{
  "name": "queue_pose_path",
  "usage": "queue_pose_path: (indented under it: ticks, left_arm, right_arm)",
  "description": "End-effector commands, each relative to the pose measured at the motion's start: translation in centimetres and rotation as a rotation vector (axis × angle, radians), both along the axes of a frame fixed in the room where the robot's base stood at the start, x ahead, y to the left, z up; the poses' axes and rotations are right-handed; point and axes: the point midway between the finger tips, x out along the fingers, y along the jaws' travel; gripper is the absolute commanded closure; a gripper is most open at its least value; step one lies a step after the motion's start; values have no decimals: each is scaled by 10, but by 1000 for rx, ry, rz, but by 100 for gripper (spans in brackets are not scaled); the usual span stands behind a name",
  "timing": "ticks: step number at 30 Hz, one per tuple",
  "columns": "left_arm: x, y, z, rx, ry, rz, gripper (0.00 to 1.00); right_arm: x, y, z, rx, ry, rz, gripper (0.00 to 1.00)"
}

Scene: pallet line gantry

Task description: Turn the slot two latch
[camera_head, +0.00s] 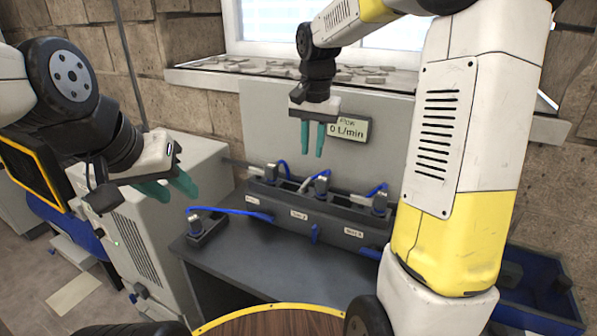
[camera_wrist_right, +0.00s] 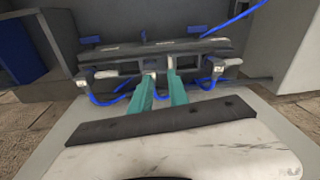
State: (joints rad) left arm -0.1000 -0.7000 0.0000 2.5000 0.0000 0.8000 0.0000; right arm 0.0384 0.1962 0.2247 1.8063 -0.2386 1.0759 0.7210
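The dark slot rack (camera_head: 330,222) stands on the grey bench, with three small white labels along its front. The slot two latch (camera_head: 315,233) is a small blue lever, hanging roughly upright beside the middle label. Blue levers also show near the left label (camera_head: 259,215) and right label (camera_head: 371,253), lying more sideways. My right gripper (camera_head: 312,154) is empty above and behind the rack, its teal fingers pointing down and apart. In the right wrist view its fingers (camera_wrist_right: 160,96) point toward the rack's connectors. My left gripper (camera_head: 178,190) is open and empty, left of the rack, away from the latch.
Grey connectors with blue cables (camera_head: 321,184) stand up from the rack. A separate connector block (camera_head: 205,229) sits on the bench at left, its blue cable running toward the rack. A flow display (camera_head: 348,129) reads 0 L/min behind. A blue bin (camera_head: 540,290) is at right.

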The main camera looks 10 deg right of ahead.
Motion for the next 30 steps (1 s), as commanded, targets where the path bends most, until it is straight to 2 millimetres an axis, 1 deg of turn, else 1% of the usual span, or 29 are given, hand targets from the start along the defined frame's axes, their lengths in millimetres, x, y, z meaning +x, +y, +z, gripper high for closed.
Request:
queue_pose_path:
  ticks: [1,3,6,9,14,24,27,30]
  left_arm:
    - [0,0,0,0,0,0,64]
    - [0,0,0,0,0,0,64]
    - [0,0,0,0,0,0,64]
    - [0,0,0,0,0,0,64]
    - [0,0,0,0,0,0,64]
    - [0,0,0,0,0,0,64]
    - [0,0,0,0,0,0,64]
    - [0,0,0,0,0,0,64]
  right_arm:
    - [14,2,-13,0,29,-29,79]
    - [27,4,-25,0,57,-70,79]
    - [41,5,-40,-1,86,-115,79]
    - [49,6,-48,-1,103,-140,79]
    - [51,6,-59,-2,111,-153,79]
    - [51,7,-111,-2,111,-150,79]
    - [51,7,-122,-2,110,-150,79]
    - [51,7,-127,-2,108,-150,79]
